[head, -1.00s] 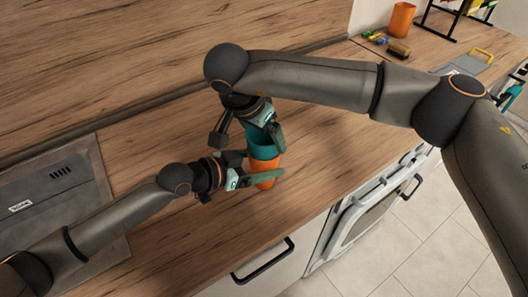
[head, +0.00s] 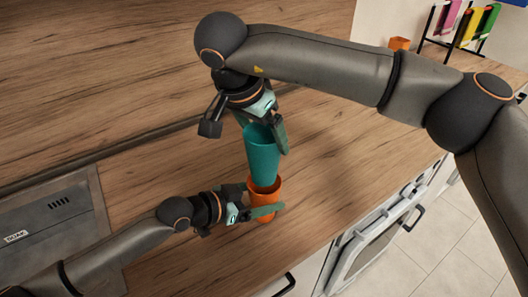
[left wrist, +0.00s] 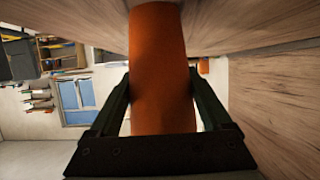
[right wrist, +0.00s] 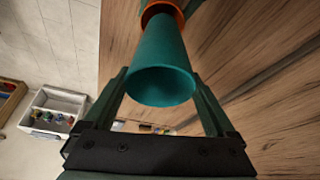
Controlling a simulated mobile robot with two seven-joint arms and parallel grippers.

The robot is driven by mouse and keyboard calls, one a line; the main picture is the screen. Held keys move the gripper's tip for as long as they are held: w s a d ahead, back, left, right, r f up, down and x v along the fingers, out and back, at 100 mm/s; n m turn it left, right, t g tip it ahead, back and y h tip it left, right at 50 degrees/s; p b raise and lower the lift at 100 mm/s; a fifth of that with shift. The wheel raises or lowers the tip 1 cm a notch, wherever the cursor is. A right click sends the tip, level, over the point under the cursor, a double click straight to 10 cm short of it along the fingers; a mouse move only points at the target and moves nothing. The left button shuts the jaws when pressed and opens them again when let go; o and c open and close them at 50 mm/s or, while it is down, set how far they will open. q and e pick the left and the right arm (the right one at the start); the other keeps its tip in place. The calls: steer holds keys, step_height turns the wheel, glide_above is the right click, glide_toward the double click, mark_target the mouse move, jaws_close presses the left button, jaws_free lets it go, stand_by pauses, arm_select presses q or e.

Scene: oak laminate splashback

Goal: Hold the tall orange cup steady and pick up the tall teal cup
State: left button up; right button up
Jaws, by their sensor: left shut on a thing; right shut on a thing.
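The tall orange cup (head: 264,193) stands upright on the wooden counter; it fills the middle of the left wrist view (left wrist: 160,70). My left gripper (head: 258,211) is shut on its sides. The tall teal cup (head: 262,158) is above it, with its lower end at or just inside the orange cup's mouth; I cannot tell how far in. In the right wrist view the teal cup (right wrist: 164,65) shows its open rim toward the camera, with the orange cup's rim (right wrist: 160,8) behind it. My right gripper (head: 264,134) is shut on the teal cup near its rim.
The wooden counter (head: 330,180) is clear around the cups. A grey metal panel (head: 55,225) lies at the left. An oven front (head: 375,240) is below the counter edge. Another orange container (head: 400,44) and a rack with coloured items (head: 465,25) stand at the far right.

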steer(key=shift+r, duration=0.5)
arm_select(q)
steer(key=o, duration=1.2)
steer(key=shift+c, duration=0.2)
steer(key=v, duration=1.2)
steer(key=shift+s, duration=0.1)
arm_select(e)
steer(key=shift+s+f, duration=0.1)
